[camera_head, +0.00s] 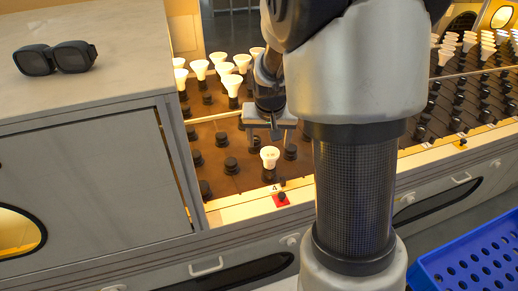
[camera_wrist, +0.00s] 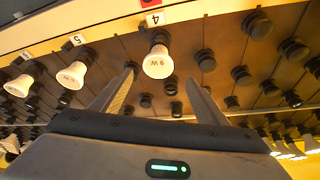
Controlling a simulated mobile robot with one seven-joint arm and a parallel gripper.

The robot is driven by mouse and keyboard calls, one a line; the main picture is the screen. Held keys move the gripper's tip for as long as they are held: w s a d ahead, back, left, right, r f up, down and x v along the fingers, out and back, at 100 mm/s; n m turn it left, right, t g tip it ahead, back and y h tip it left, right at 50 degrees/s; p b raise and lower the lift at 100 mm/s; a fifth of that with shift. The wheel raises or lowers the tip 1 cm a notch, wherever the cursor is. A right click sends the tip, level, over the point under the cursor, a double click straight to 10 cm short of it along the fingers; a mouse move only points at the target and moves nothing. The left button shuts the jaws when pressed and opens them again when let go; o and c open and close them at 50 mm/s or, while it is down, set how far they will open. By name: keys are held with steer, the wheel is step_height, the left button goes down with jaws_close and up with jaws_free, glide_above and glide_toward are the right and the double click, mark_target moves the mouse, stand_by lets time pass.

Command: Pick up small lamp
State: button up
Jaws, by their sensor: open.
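A small white lamp (camera_head: 269,157) stands upright in a black socket near the label 4, at the front of the brown socket board. In the wrist view the same lamp (camera_wrist: 158,62), marked "9 W", lies ahead of the jaws, near the top middle. My gripper (camera_head: 270,128) hangs above and just behind this lamp in the head view. Its two fingers (camera_wrist: 162,74) are spread apart with nothing held between them. The lamp's lower part and socket show only partly in the wrist view.
Other white lamps (camera_head: 200,70) stand behind and to the left, and more (camera_head: 487,45) on the right board. Empty black sockets (camera_head: 230,165) surround the lamp. A grey cabinet (camera_head: 90,185) with dark goggles (camera_head: 56,58) stands left. A blue crate (camera_head: 470,262) is at lower right.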

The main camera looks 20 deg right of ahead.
mark_target(270, 153)
steer(key=x, duration=0.4)
steer(key=b+x, duration=0.1)
steer(key=x, duration=0.1)
steer(key=b+x, duration=0.1)
steer(key=shift+s+d+f, duration=0.15)
steer(key=shift+s+f, duration=0.1)
steer(key=shift+f, duration=0.2)
steer(key=shift+w+f, duration=0.15)
steer(key=shift+f, duration=0.1)
steer(key=c, duration=1.2)
